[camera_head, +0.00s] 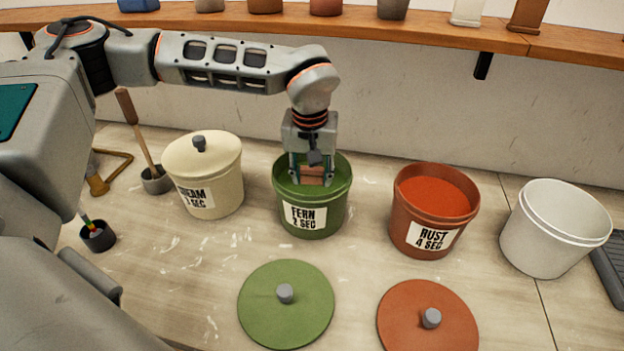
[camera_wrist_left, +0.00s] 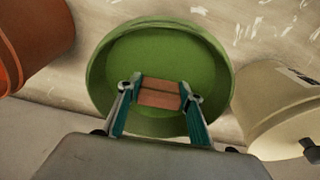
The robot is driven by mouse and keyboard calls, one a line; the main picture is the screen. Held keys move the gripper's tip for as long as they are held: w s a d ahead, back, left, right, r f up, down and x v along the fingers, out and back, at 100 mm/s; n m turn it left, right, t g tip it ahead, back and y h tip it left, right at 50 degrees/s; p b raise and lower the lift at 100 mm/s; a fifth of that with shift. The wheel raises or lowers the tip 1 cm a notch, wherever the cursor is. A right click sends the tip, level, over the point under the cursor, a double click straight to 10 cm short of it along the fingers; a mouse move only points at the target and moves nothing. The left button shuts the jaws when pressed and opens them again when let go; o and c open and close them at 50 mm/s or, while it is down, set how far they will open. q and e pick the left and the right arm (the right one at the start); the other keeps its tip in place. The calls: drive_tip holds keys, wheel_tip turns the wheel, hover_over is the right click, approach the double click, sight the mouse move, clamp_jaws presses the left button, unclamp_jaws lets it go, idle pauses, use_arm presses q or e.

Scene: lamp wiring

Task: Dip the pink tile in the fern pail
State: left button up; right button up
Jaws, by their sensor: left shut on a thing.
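The open green fern pail (camera_head: 319,219), labelled "FERN 2 SEC", stands near the middle of the table. It also shows in the left wrist view (camera_wrist_left: 102,75) with green glaze inside. My left gripper (camera_head: 312,178) points down at the pail's mouth and is shut on a pinkish-brown tile (camera_head: 314,171). The tile shows between the two fingers in the left wrist view (camera_wrist_left: 159,94), over the green glaze. I cannot tell whether its lower edge touches the glaze. My right gripper is not in view.
A lidded cream pail (camera_head: 207,178) stands left of the fern pail. An open rust pail (camera_head: 430,212) and a white bucket (camera_head: 554,230) stand right. A green lid (camera_head: 286,308) and a rust lid (camera_head: 428,322) lie in front. A wooden shelf (camera_head: 430,32) runs along the wall behind.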

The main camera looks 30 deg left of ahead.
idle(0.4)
use_arm(q)
drive_tip(key=shift+r+p, duration=0.5)
drive_tip(key=shift+p, duration=0.05)
wheel_tip(320, 180, up, 3)
drive_tip(key=p, duration=0.3)
drive_tip(key=shift+r, duration=1.05)
